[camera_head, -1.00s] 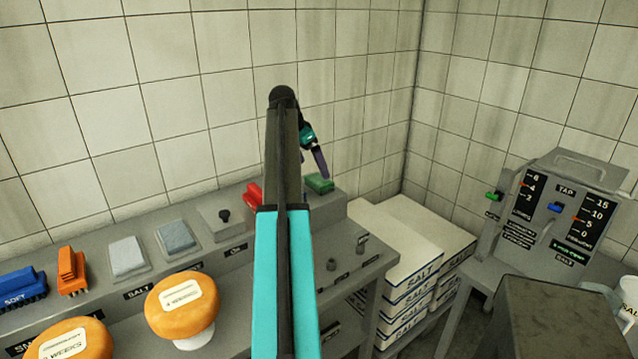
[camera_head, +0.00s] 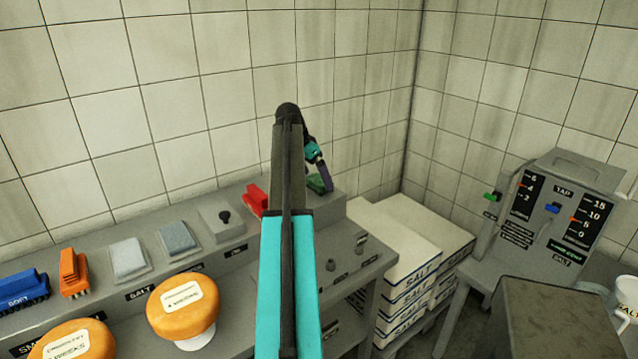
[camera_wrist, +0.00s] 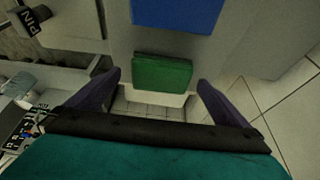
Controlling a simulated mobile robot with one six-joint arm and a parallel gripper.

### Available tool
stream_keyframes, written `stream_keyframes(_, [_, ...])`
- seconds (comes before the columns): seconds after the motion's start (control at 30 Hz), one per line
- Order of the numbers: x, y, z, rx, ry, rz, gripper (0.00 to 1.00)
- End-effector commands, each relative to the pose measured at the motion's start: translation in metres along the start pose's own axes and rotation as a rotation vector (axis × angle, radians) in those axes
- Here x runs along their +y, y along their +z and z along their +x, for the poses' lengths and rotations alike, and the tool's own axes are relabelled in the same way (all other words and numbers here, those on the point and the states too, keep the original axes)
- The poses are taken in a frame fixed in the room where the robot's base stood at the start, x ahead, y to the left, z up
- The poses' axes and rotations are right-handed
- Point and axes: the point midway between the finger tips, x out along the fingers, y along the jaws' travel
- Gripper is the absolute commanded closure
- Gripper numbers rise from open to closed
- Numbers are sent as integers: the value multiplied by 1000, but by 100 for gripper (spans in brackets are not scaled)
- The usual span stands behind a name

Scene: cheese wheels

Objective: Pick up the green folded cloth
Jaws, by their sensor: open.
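The green folded cloth (camera_head: 317,184) lies at the right end of the raised grey shelf, partly hidden behind my gripper in the head view. In the wrist view the green cloth (camera_wrist: 162,74) is a flat rectangle between and just beyond my fingertips. My gripper (camera_head: 326,186) points down over the cloth. Its two purple fingers are spread wide apart in the wrist view (camera_wrist: 158,84), one to each side of the cloth, with nothing held between them. I cannot tell the exact height of the fingertips above the shelf.
A red object (camera_head: 256,197) sits left of the cloth on the shelf. A blue thing (camera_wrist: 176,12) shows beyond the cloth in the wrist view. Orange cheese wheels (camera_head: 183,293) stand in front. White salt boxes (camera_head: 395,240) are stacked right of the bench.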

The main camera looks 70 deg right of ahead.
Motion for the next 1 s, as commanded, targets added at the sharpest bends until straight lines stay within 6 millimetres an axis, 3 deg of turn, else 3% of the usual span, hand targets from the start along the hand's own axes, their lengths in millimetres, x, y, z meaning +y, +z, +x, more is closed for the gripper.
stream_keyframes(0.3, [0,0,22,0,0,0,0])
stream_keyframes(0.83, [0,1,22,0,0,-1,0])
stream_keyframes(1.0, [0,1,22,0,0,-1,29])
